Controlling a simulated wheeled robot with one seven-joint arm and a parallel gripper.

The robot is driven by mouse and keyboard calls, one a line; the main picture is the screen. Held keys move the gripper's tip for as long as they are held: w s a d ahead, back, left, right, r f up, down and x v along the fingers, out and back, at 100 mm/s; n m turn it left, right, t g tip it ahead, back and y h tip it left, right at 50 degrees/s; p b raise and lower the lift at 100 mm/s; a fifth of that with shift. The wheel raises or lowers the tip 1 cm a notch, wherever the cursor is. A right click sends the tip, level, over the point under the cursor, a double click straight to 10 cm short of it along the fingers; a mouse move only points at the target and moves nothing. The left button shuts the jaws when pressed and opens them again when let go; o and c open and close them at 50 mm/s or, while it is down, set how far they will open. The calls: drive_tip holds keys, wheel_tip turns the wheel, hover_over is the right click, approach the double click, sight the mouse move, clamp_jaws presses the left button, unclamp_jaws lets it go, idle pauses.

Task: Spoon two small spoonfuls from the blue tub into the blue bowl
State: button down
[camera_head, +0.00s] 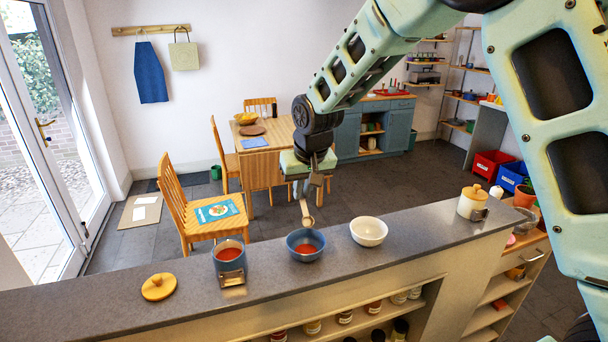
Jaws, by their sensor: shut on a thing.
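The blue tub (229,256) stands open on the grey counter (180,282) with red contents showing inside. The blue bowl (293,242) is to its right and holds some red stuff. My gripper (305,189) is shut on a spoon (306,214) that points down. The spoon's tip is over the far rim area of the blue bowl; I cannot tell whether it touches, or whether anything is on it. A wooden lid (158,287) lies on the counter left of the tub.
A white bowl (369,232) stands just right of the blue bowl. A white canister (473,203) with a wooden lid is at the counter's right end. The counter between the white bowl and the canister is clear. A chair (200,222) stands behind the counter.

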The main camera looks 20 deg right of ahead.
drive_tip(key=shift+w+r+g+p, duration=0.15)
drive_tip(key=shift+w+g+p, duration=0.45)
drive_tip(key=shift+p, duration=1.15)
drive_tip(key=shift+w+r+g+p, duration=0.15)
drive_tip(key=shift+w+g+p, duration=0.15)
drive_tip(key=shift+g+p, duration=1)
drive_tip(key=shift+w+f, duration=0.25)
drive_tip(key=shift+f, duration=0.1)
drive_tip(key=shift+w+g, duration=0.6)
drive_tip(key=shift+g, duration=0.5)
drive_tip(key=shift+w+g, duration=0.6)
drive_tip(key=shift+g, duration=0.5)
